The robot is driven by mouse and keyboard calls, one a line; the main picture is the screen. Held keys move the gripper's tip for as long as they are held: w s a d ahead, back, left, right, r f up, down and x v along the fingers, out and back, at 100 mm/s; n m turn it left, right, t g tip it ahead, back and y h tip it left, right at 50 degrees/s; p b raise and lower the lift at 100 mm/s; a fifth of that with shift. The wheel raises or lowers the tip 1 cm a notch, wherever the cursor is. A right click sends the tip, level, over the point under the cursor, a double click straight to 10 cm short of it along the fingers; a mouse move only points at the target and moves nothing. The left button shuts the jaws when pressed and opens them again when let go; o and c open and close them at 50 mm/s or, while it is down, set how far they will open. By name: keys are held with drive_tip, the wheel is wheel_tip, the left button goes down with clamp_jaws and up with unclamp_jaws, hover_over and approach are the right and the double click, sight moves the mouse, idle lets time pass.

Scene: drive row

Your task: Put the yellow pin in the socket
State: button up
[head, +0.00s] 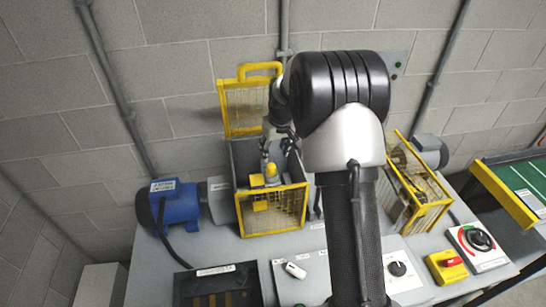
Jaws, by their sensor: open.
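A small yellow piece that looks like the yellow pin (271,171) stands upright inside the open yellow mesh guard (272,210). My gripper (268,160) reaches down into the guard from above, right at the top of this piece. The gripper is small in the picture; its jaws are open, and I cannot tell whether they touch the piece. I cannot make out the socket for certain; the guard's mesh and my arm cover part of that area.
A blue motor (178,203) stands left of the guard. The guard's yellow lid (245,105) is raised behind it. A second yellow guard (418,185) stands to the right. A dark tray (218,287), a knob panel (400,270) and a red-and-yellow switch (447,266) are at the front.

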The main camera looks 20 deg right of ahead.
drive_tip(key=s+a+r, duration=0.4)
drive_tip(key=s+r, duration=0.4)
drive_tip(key=r, duration=0.1)
drive_tip(key=s+a+r, duration=0.4)
drive_tip(key=s+r, duration=0.4)
drive_tip(key=s+a, duration=0.2)
drive_tip(key=s, duration=0.9)
drive_tip(key=s+a+t, duration=0.1)
drive_tip(key=s+a, duration=0.2)
drive_tip(key=s, duration=0.8)
drive_tip(key=shift+r, duration=0.1)
